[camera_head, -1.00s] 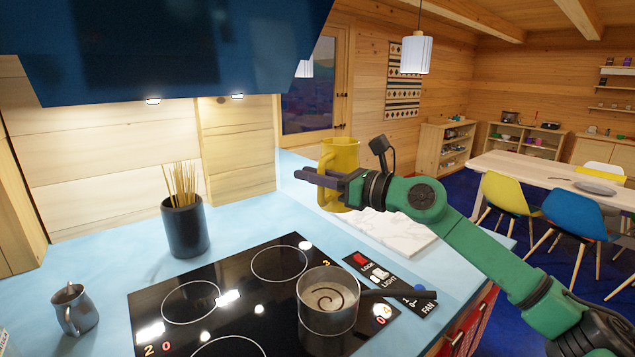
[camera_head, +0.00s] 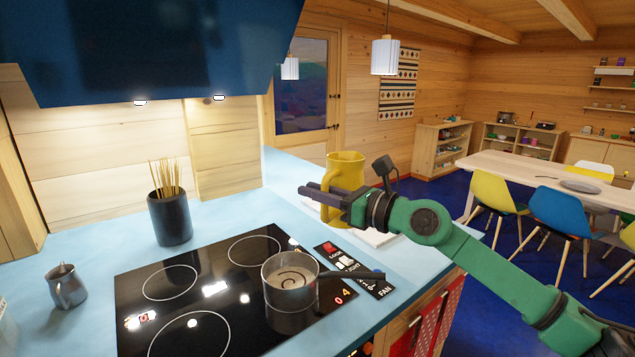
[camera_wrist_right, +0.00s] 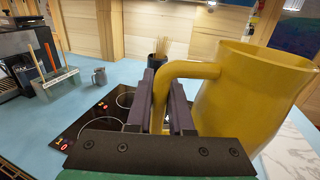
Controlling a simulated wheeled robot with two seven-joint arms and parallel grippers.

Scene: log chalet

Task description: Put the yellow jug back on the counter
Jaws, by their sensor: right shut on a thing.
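The yellow jug (camera_head: 346,172) is upright in my right gripper (camera_head: 318,194), above the far right part of the light blue counter (camera_head: 225,217). In the right wrist view the jug (camera_wrist_right: 250,95) fills the right side. There its handle (camera_wrist_right: 190,70) passes between the two dark fingers of my right gripper (camera_wrist_right: 163,100), which are shut on it. In the head view the fingers hide the jug's lower middle. Whether the jug's base touches anything below is hard to tell. My left gripper is in neither current view.
A black cooktop (camera_head: 190,280) with a steel saucepan (camera_head: 290,290) lies left of the jug. A white marble board (camera_head: 380,238) lies on the counter behind my right arm. A dark utensil pot (camera_head: 170,217) and a metal pitcher (camera_head: 66,287) stand farther left.

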